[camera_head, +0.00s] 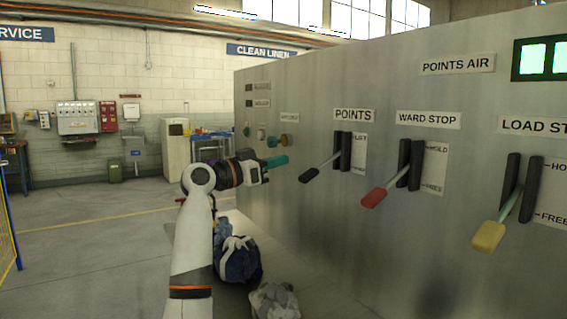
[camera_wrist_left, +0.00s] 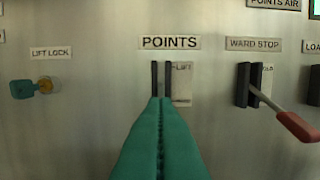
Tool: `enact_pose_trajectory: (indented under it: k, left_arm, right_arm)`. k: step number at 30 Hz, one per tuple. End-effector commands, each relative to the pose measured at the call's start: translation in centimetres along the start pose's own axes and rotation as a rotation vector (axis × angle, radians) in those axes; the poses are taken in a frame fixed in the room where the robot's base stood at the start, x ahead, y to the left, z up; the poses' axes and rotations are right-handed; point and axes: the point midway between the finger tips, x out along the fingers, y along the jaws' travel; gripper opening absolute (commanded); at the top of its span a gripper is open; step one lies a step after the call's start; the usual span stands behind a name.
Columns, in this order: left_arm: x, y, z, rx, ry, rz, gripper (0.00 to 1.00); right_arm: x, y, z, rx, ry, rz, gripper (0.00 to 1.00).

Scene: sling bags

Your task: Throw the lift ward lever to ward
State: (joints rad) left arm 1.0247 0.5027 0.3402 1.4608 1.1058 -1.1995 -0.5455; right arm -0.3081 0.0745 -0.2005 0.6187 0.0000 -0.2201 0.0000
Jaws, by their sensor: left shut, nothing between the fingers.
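The lever under the POINTS sign (camera_head: 354,114) has a black handle (camera_head: 310,175) that sticks out from a dark slotted guide (camera_head: 342,150). Its handle points out and slightly down. The plate beside the guide reads LIFT at the top; I cannot read a lower word. In the left wrist view the guide (camera_wrist_left: 154,78) stands just beyond my fingertips, which hide the handle. My left gripper (camera_head: 284,160) has teal fingers, shut and empty, to the left of the black handle and apart from it. The right gripper is out of view.
To the right stand the WARD STOP lever with a red handle (camera_head: 374,197) and the LOAD STOP lever with a yellow handle (camera_head: 488,236). A teal key (camera_wrist_left: 22,89) sits at LIFT LOCK. Bags (camera_head: 238,259) lie below my arm. Open floor is at left.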

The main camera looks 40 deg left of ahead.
Motion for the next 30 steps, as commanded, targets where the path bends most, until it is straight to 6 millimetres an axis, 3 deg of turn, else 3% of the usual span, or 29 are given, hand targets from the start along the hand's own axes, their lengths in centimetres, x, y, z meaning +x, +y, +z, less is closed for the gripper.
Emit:
enact_pose_trajectory:
  k: [6, 12, 30]
  left_arm:
    - [-4.3, 0.0, -0.8, 0.003, -0.002, 0.001, 0.0]
    - [-6.8, 0.0, -0.7, 0.002, -0.003, -0.001, 0.0]
    - [-7.4, -0.1, -0.6, 0.0, -0.004, -0.002, 0.0]
  right_arm:
    - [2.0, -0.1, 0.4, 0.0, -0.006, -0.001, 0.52]
    - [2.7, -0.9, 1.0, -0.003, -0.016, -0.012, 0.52]
    - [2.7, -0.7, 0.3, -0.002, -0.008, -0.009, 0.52]
